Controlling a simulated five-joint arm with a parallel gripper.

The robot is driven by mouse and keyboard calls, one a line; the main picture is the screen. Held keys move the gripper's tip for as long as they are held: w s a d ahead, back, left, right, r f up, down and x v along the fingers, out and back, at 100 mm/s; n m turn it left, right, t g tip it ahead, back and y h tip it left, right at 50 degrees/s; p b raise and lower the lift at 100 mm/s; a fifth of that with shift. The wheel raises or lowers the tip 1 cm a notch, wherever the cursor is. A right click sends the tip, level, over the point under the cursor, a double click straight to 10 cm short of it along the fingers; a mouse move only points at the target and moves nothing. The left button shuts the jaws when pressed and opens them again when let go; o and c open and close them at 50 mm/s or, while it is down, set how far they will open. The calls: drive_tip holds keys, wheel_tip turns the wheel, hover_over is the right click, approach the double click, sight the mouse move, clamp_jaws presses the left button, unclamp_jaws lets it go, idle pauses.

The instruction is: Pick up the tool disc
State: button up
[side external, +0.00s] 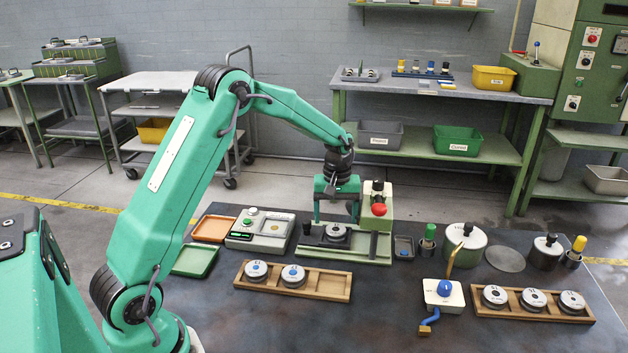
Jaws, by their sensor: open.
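My gripper (336,217) points down over the green and cream fixture (372,248) at the middle of the table. Its two fingers are apart. A grey metal disc with a dark centre (336,232) sits in the fixture between and just below the fingers; I cannot tell whether they touch it. Two silver discs with blue centres (256,270) lie in the left wooden rack (325,283). Several silver discs (533,299) lie in the right wooden rack (513,312). No label shows which one is the tool disc.
A cream block with a red knob (378,205) stands close right of my gripper. A grey-green device with a display (260,230) stands to its left. A white box with a blue knob (443,295), lidded pots (466,243) and a flat plate (505,258) are right. The front middle is clear.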

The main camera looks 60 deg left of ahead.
sight(336, 229)
drive_tip(key=shift+f, duration=1.9)
drive_tip(key=c, duration=1.3)
drive_tip(key=shift+r, duration=0.1)
drive_tip(key=shift+w, duration=0.1)
drive_tip(key=shift+r, duration=5)
drive_tip(key=shift+r, duration=0.1)
